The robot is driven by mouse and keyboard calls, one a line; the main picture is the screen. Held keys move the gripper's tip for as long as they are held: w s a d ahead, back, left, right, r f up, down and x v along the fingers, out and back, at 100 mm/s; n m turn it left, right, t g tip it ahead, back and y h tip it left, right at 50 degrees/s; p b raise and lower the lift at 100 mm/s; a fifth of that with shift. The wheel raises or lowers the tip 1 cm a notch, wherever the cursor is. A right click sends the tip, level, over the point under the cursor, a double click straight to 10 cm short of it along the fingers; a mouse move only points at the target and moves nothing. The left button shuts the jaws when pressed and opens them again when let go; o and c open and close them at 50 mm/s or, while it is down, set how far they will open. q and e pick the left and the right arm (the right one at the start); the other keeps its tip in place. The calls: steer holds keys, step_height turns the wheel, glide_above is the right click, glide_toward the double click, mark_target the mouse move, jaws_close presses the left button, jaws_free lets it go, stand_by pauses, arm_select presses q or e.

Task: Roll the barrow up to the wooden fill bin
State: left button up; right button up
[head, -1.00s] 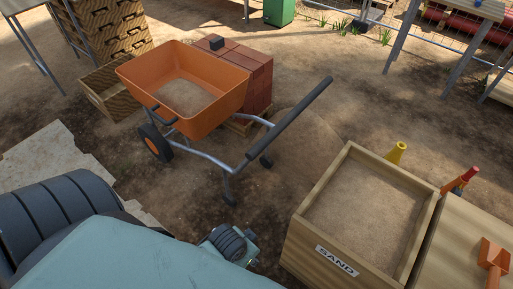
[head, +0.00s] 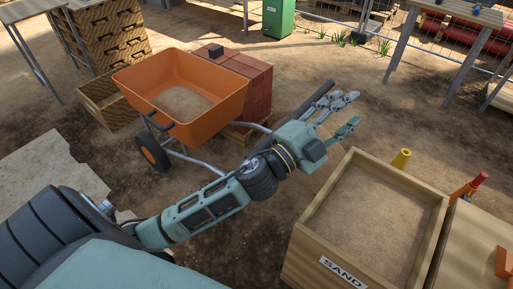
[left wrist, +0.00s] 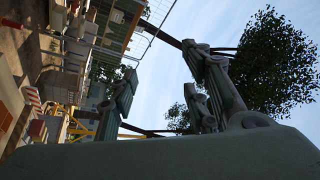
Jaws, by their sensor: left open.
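The barrow (head: 215,95) has an orange tray holding sand. Its black wheel (head: 152,153) rests on the dirt, and its dark handle bar (head: 316,99) slants up to the right, partly hidden by my left arm. My left gripper (head: 350,110) is open and empty, close to the upper end of that bar; I cannot tell whether they touch. In the left wrist view its spread fingers (left wrist: 180,90) show against sky. An open wooden bin (head: 108,108) stands left of the barrow. Another wooden bin (head: 298,250), marked SAND and holding sand, stands at lower right. My right gripper is out of view.
Red bricks (head: 250,85) are stacked on a pallet behind the barrow. Patterned wooden crates (head: 108,38) are piled at the back left. A green bin (head: 279,18) is at the back. Open dirt lies between.

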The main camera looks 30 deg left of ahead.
arm_select(q)
steer(key=s+d+r+m+g+h, duration=0.1)
steer(key=d+r+m+g+h, duration=0.1)
steer(key=d+m+g+h, duration=0.75)
steer(key=m+g+y, duration=1)
steer(key=m+y, duration=0.2)
steer(key=y, duration=0.3)
glide_above(257, 148)
steer(key=a, duration=0.2)
steer(key=a+f+x, duration=0.1)
steer(key=a+x, duration=0.2)
steer(key=x, duration=1.1)
steer(key=shift+n, duration=0.25)
steer(key=x, duration=0.6)
steer(key=shift+s+d+f+p, duration=0.15)
steer(key=shift+d+f+p, duration=0.05)
steer(key=shift+f+p, duration=0.1)
steer(key=shift+d+f, duration=0.1)
steer(key=shift+f, duration=0.2)
jaws_close()
